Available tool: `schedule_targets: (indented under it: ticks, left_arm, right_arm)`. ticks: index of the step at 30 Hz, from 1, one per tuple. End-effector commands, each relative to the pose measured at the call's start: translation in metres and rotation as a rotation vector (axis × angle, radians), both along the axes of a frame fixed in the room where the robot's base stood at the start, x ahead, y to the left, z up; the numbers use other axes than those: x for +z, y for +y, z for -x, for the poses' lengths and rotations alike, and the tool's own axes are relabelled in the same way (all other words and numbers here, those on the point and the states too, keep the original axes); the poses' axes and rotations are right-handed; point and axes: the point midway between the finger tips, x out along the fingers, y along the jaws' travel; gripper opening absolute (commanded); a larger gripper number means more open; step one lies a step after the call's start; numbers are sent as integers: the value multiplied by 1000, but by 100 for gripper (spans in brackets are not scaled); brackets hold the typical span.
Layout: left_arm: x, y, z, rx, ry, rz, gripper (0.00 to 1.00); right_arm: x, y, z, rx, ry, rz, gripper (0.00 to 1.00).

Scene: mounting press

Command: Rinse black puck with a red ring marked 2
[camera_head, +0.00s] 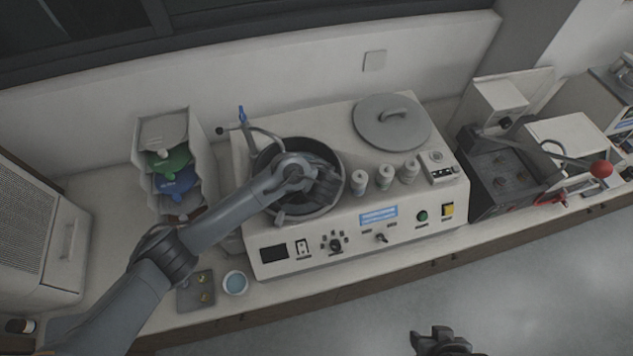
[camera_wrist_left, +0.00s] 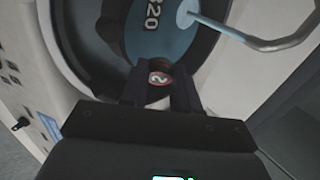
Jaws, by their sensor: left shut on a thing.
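The black puck with a red ring marked 2 (camera_wrist_left: 158,78) is between the fingers of my left gripper (camera_wrist_left: 160,88), which is shut on it; the number faces the wrist camera. In the head view my left gripper (camera_head: 320,186) is inside the round dark bowl (camera_head: 270,157) of the polishing machine, and the arm hides the puck. In the wrist view a blue disc (camera_wrist_left: 170,32) marked with digits ending in 20 lies in the bowl, below the puck. The grey water spout (camera_wrist_left: 262,42) reaches over the disc. My right gripper (camera_head: 440,340) is at the bottom edge, away from the bench.
The spout's blue lever (camera_head: 242,114) stands behind the bowl. A round lid (camera_head: 392,122) and several grey cylinders (camera_head: 384,177) are on the machine top. A tiered rack of coloured discs (camera_head: 173,185) stands left. A small cup (camera_head: 235,283) is in front. A press (camera_head: 500,170) stands right.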

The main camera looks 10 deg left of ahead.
Motion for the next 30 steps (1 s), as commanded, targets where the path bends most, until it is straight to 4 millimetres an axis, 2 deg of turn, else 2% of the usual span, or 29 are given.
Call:
schedule_targets:
  ticks: [12,21,30]
  left_arm:
    - [-13,37,-19,2,-1,0,3]
    - [-18,61,-30,2,-1,0,3]
    - [-21,76,-38,1,0,0,3]
  right_arm:
    - [-31,2,0,-6,0,-9,51]
    - [-41,3,0,-7,0,-12,51]
    - [-48,2,-1,-5,-2,-10,51]
